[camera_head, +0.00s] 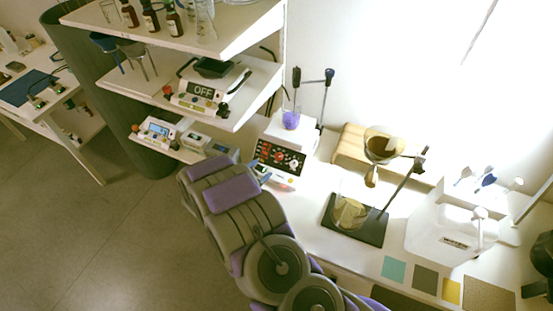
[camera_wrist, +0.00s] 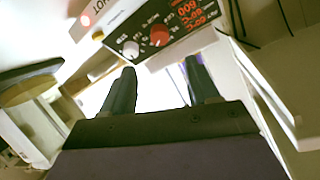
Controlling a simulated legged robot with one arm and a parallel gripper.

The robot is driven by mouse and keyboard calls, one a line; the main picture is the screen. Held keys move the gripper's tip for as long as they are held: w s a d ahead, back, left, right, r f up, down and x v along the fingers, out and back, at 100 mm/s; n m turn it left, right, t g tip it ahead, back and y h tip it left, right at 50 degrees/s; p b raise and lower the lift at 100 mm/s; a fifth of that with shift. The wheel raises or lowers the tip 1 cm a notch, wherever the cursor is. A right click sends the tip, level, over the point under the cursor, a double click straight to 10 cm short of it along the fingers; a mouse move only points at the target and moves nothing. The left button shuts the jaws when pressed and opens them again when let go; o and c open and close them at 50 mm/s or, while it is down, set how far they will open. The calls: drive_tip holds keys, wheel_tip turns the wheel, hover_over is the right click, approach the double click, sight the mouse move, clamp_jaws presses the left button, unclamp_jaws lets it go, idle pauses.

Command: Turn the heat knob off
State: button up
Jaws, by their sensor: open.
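The white hot plate stirrer (camera_head: 283,129) stands on the bench, with a dark front panel (camera_wrist: 176,22) showing lit red digits. A red knob (camera_wrist: 159,36) and a white knob (camera_wrist: 130,50) sit side by side on the panel; I cannot read a label telling which one is heat. In the head view the gripper is mostly hidden by my arm, close to the stirrer's front.
A beaker with purple contents (camera_head: 291,120) stands on the stirrer. Shelves at left hold brown bottles (camera_head: 151,20) and a device marked OFF (camera_head: 202,91). Right of the stirrer are a wooden block (camera_head: 350,145) and a dark-based stand (camera_head: 372,229) with a funnel and flask.

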sight(278, 157)
drive_tip(key=b+x, duration=0.1)
drive_tip(key=x, duration=0.9)
drive_tip(key=shift+w+f, duration=0.15)
drive_tip(key=shift+f, duration=0.1)
drive_tip(key=shift+w+d+f, duration=0.1)
drive_tip(key=shift+w+d, duration=0.15)
drive_tip(key=shift+w, duration=0.25)
drive_tip(key=shift+c, duration=0.3)
drive_tip(key=c, duration=1)
